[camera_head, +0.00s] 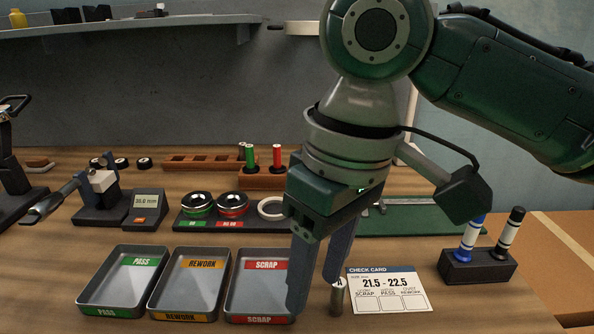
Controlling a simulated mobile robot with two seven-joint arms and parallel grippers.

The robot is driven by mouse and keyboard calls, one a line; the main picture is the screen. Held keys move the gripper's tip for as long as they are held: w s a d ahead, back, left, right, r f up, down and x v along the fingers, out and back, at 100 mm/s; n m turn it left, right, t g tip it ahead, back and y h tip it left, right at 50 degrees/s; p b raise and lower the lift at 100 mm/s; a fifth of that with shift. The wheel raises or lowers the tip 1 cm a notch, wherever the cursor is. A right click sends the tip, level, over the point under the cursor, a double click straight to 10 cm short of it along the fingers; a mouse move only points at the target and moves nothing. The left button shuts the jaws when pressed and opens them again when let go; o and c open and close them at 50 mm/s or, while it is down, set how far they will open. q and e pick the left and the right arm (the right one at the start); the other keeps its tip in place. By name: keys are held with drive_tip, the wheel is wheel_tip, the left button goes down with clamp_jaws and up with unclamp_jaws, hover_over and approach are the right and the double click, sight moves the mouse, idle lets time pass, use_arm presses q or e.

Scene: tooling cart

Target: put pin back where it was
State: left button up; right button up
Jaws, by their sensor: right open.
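A small silver metal pin (337,298) stands upright on the wooden bench, just left of the check card (388,291). A dark mark shows on its top. My right gripper (317,288) reaches down over the bench, open, with its fingers apart. The pin shows just below the tip of the right-hand finger, and I cannot tell whether they touch. Three trays stand to the left: pass (122,282), rework (189,282) and scrap (236,290). The scrap tray's right side is partly hidden by a finger. My left gripper is not in view.
Behind the trays are a digital gauge (145,208), two round gauges and a white ring (270,208). A wooden rack (204,163) and green and red cylinders stand further back. A dark holder (477,267) with blue and black markers is at the right. A green mat (423,221) is partly hidden.

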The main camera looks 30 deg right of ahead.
drive_tip(key=s+a+f+n+t+y, duration=0.1)
drive_tip(key=s+a+f+y, duration=0.15)
drive_tip(key=s+a, duration=0.25)
drive_tip(key=s+d+f+m+t+h, duration=0.1)
drive_tip(key=s+d+f+h, duration=0.1)
drive_tip(key=s+d, duration=0.5)
drive_tip(key=shift+s+d+f+m+t+h, duration=0.2)
drive_tip(key=shift+s+m+t+h, duration=0.2)
drive_tip(key=shift+s+h, duration=0.35)
drive_tip(key=shift+r, duration=0.1)
wheel_tip(320, 180, up, 45)
drive_tip(key=p, duration=4.5)
